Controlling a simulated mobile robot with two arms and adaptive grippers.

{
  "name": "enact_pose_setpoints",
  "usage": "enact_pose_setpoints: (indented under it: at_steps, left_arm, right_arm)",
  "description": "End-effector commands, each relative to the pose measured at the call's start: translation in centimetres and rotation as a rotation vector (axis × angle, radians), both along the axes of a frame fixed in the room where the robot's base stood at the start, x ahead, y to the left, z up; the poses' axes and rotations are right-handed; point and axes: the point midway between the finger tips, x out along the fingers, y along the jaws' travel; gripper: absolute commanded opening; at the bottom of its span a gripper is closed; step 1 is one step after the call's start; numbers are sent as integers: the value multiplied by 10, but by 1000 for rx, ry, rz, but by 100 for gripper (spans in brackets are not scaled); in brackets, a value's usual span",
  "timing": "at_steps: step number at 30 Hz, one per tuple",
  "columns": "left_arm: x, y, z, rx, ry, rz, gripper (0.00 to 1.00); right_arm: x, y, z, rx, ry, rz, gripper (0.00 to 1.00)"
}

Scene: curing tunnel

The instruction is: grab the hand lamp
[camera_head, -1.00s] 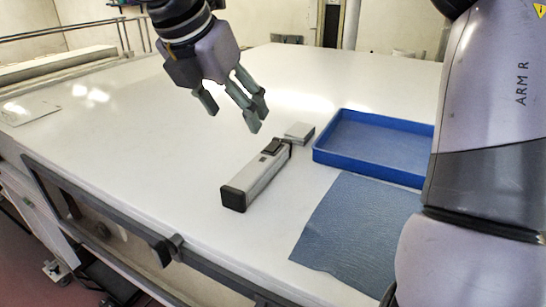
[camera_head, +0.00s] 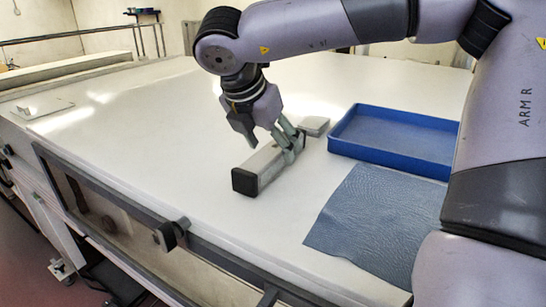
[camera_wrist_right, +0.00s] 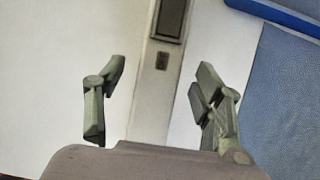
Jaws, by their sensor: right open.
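The hand lamp (camera_head: 260,169) is a pale grey bar with a black end cap, lying on the white table. In the right wrist view the lamp (camera_wrist_right: 156,95) runs up between the fingers, with a dark panel and a small switch on its top face. My right gripper (camera_head: 272,145) is open over the lamp. In the wrist view its fingers (camera_wrist_right: 155,100) stand on either side of the lamp, with gaps to both sides. The fingers hide part of the lamp's far end in the head view. My left gripper is not in view.
A blue tray (camera_head: 395,163) stands to the right of the lamp, with a blue-grey mat (camera_head: 375,222) in front of it. A small grey block (camera_head: 315,125) lies just beyond the lamp. A dark rail (camera_head: 130,215) runs along the table's front edge.

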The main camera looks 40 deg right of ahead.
Motion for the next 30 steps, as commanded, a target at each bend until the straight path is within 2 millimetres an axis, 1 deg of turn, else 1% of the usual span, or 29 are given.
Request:
enact_pose_setpoints:
  at_steps: [1, 4, 12, 30]
  left_arm:
    - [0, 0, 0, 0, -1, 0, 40]
    - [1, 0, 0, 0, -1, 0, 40]
    - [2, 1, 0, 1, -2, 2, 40]
    - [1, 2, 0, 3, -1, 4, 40]
  right_arm:
    - [1, -3, -7, 3, 3, 0, 62]
    - [2, -8, -15, 3, 0, -1, 62]
    - [3, -10, -17, 0, -1, 0, 62]
    - [3, -9, -17, 0, -1, 0, 22]
